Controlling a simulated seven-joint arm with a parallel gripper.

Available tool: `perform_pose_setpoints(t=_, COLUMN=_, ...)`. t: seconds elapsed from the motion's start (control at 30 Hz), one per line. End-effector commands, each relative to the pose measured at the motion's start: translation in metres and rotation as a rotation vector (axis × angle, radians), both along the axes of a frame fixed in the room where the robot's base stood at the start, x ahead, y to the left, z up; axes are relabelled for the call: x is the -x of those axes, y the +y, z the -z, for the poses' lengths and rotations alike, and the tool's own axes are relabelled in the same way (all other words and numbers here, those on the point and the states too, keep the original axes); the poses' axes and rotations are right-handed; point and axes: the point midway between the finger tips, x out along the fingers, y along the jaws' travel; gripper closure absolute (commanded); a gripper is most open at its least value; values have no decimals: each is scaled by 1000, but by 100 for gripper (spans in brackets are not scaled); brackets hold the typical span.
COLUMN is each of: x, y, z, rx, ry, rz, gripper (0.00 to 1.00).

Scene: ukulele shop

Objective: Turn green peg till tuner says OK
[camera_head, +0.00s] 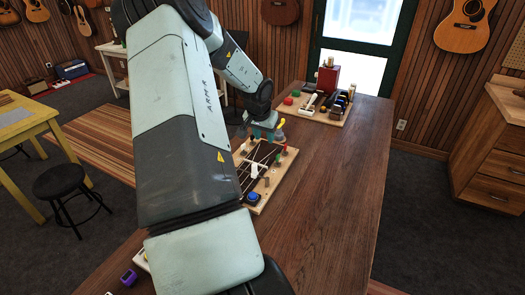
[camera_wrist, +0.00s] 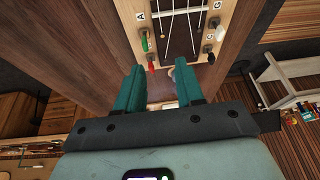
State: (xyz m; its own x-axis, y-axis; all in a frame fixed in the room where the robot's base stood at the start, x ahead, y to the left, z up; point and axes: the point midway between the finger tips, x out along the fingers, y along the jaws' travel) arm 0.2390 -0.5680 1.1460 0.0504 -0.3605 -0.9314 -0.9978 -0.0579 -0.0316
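A wooden board (camera_head: 251,208) with a dark fretboard and strings lies on the table, under and in front of my gripper. In the wrist view its headstock end (camera_wrist: 158,24) carries letter labels and pegs on both sides.
A blue knob (camera_head: 253,197) stands at the board's near corner. A second board (camera_head: 313,117) with tools, coloured pieces and a red box (camera_head: 328,78) is farther back on the table. The table's right side (camera_head: 335,200) is clear. My arm hides much of the left side.

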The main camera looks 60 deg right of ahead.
Motion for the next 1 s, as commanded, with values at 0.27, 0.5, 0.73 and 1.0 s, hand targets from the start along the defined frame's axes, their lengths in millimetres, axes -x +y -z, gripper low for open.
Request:
perform_pose_setpoints(t=0.27, x=26, y=-25, z=29, rx=23, ry=33, rz=56, gripper=63)
perform_pose_setpoints(t=0.5, x=26, y=-40, z=69, rx=22, ry=34, rz=53, gripper=63)
perform_pose_setpoints(t=0.73, x=25, y=-55, z=104, rx=22, ry=33, rz=51, gripper=63)
perform_pose_setpoints(t=1.0, x=24, y=-61, z=119, rx=23, ry=31, rz=51, gripper=63)
